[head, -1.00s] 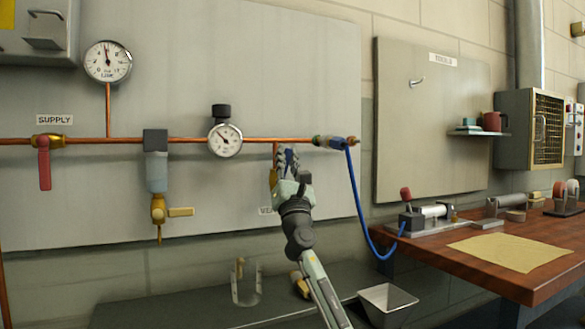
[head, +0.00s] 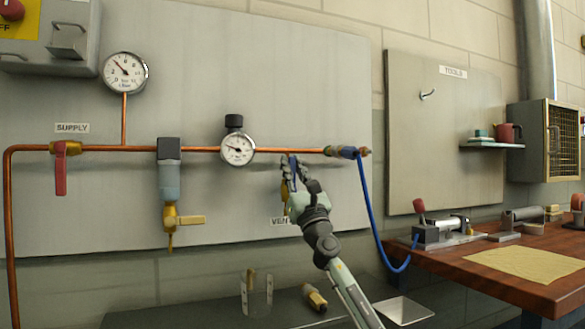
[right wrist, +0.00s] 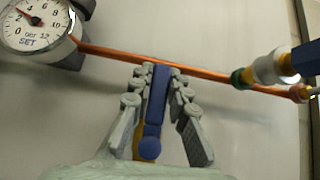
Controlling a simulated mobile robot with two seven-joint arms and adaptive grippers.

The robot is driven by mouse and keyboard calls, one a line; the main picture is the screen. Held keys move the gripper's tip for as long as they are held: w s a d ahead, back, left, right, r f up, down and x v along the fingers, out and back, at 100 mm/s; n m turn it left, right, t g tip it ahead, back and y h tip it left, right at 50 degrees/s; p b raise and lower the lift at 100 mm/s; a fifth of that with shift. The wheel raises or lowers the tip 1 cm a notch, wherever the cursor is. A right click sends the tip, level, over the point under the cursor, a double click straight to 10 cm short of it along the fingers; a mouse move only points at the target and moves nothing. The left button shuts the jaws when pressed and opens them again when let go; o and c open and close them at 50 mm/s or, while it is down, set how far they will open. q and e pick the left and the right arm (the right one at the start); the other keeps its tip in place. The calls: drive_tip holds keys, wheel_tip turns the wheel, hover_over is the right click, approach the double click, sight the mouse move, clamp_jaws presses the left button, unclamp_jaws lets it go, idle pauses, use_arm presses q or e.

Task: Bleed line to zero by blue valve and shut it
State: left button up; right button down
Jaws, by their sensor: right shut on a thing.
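The blue valve lever (right wrist: 155,105) stands between the fingers of my right gripper (right wrist: 157,95) in the right wrist view. The gripper is shut on it, and the lever points roughly across the copper pipe (right wrist: 200,73). In the head view my right gripper (head: 291,170) is just below the pipe, above the partly hidden vent label (head: 280,221). The valve body is mostly hidden by the fingers. The line gauge (head: 124,72) has its needle toward the upper left. The round SET gauge (head: 238,149) has its needle toward the left, above zero. My left gripper is not in view.
A red supply lever (head: 60,175) hangs down at left. A filter with a yellow lever (head: 190,220) is under the pipe. A blue hose (head: 367,205) drops from the pipe's right end to the wooden bench (head: 510,265). A clear holder (head: 257,295) is below.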

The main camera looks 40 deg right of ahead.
drive_tip(key=c, duration=1.4)
unclamp_jaws()
drive_tip(key=shift+c, duration=0.2)
drive_tip(key=v, duration=1.2)
